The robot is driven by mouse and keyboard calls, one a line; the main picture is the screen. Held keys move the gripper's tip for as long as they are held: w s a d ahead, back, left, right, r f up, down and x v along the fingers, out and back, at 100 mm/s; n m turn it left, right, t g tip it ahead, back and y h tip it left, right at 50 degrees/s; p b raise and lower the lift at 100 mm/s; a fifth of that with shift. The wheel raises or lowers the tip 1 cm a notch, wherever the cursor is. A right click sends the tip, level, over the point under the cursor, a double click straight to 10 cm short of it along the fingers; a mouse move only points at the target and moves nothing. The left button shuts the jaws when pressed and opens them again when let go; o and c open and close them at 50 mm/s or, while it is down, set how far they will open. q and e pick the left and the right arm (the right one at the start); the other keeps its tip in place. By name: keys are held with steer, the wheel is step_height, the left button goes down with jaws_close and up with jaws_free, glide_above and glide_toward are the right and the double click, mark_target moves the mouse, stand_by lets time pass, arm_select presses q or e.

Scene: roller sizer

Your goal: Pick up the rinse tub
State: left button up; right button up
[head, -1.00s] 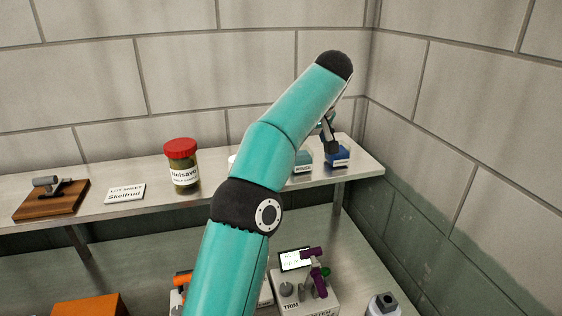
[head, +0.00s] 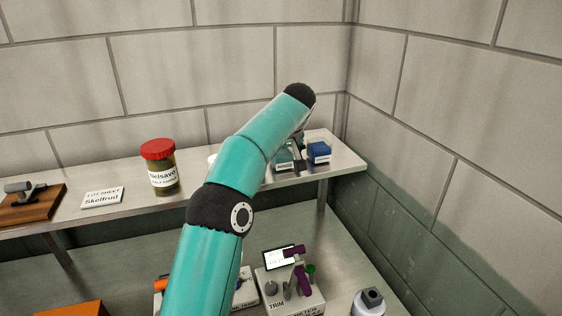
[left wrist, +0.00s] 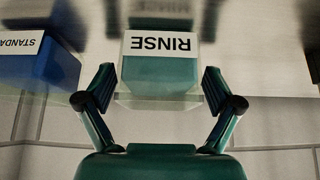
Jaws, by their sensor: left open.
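The rinse tub (head: 284,164) is a small teal container with a white RINSE label, standing on the metal shelf near its right end. It is partly hidden behind my left arm in the head view. In the left wrist view the tub (left wrist: 160,75) appears upside down, between the spread fingers. My left gripper (left wrist: 158,82) is open, one finger on each side of the tub, with gaps visible between fingers and tub. In the head view my left gripper (head: 298,150) is mostly hidden by its own arm. My right gripper is not in view.
A blue tub (head: 319,153) labelled STANDA... stands close on the right of the rinse tub. On the shelf (head: 225,182) are a red-lidded jar (head: 160,168), a lot sheet card (head: 102,197) and a wooden board (head: 32,205). The right wall (head: 440,150) is near the shelf end.

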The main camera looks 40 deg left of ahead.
arm_select(q)
steer(key=shift+s, duration=0.15)
steer(key=shift+c, duration=0.4)
steer(key=shift+w, duration=0.2)
steer(key=c, duration=1.2)
steer(key=shift+s+a+r, duration=0.1)
steer(key=shift+a, duration=0.05)
steer(key=shift+c, duration=0.2)
